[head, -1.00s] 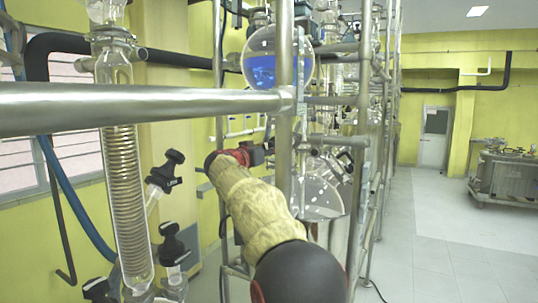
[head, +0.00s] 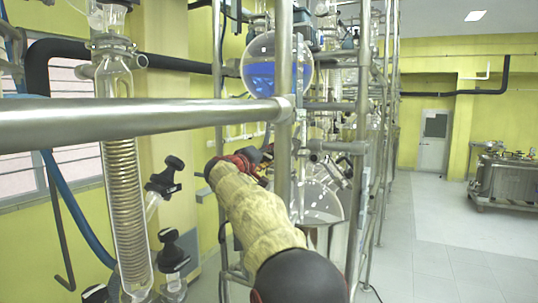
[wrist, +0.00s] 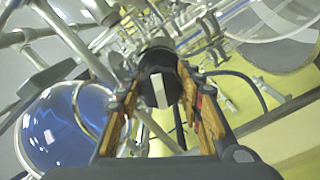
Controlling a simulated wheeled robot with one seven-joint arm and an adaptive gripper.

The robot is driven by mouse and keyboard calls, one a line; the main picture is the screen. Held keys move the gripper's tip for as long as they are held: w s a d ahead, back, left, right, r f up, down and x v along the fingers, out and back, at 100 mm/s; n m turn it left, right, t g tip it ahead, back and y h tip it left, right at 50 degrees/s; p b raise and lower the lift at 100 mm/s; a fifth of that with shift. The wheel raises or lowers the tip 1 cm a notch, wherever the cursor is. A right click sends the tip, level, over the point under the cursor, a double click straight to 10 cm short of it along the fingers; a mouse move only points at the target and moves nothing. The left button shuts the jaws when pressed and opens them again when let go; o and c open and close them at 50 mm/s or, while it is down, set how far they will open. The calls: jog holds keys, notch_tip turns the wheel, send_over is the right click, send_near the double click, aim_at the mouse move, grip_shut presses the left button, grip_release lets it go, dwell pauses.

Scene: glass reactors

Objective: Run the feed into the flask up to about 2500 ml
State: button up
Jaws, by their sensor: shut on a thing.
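A round glass vessel (head: 262,77) partly filled with blue liquid hangs in the metal frame in the head view; it also shows at the left of the wrist view (wrist: 42,135). A clear round flask (head: 325,203) sits lower in the frame, partly behind a post; no blue shows in it, and I cannot read a level. My gripper (head: 243,163) is between the two in height, left of the post. In the wrist view, my gripper (wrist: 160,100) has its wood-coloured fingers shut on a black knob (wrist: 158,65) with a white bar mark.
A thick metal rail (head: 140,122) crosses the near left, in front of a glass coil condenser (head: 125,200) with black-capped valves (head: 172,250). Upright posts (head: 284,150) stand close right of my gripper. Open floor (head: 430,250) lies at right.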

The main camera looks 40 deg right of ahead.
jog(key=shift+n, duration=0.5)
jog(key=o, duration=1.2)
jog(key=shift+a, duration=0.1)
jog(key=v, duration=1.1)
jog(key=shift+s+a+f, duration=0.1)
jog(key=shift+s+a, duration=0.05)
jog(key=shift+a, duration=0.2)
